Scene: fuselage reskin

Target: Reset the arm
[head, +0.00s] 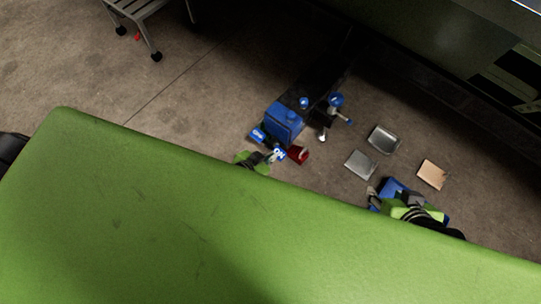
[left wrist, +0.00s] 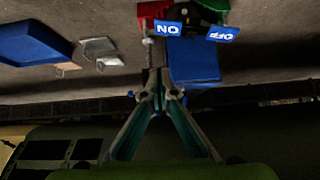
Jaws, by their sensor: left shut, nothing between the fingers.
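A small jointed arm (head: 325,118) with blue caps stands on the floor beside a blue box (head: 284,118) in the head view. In front of the box are blue labels (head: 258,136) and a red piece (head: 298,155). In the left wrist view an ON label (left wrist: 168,28) and an OFF label (left wrist: 222,34) sit at the top, with green and red parts behind. My left gripper (head: 270,158) is close to the labels, shut and empty; its fingers (left wrist: 156,72) meet below the ON label. My right gripper (head: 376,196) is partly hidden near a blue container (head: 396,186); its opening is unclear.
Metal trays (head: 384,139) (head: 361,164) and a tan plate (head: 433,174) lie to the right of the small arm. A grey stool (head: 146,12) stands at the upper left. A large green surface (head: 150,220) fills the foreground.

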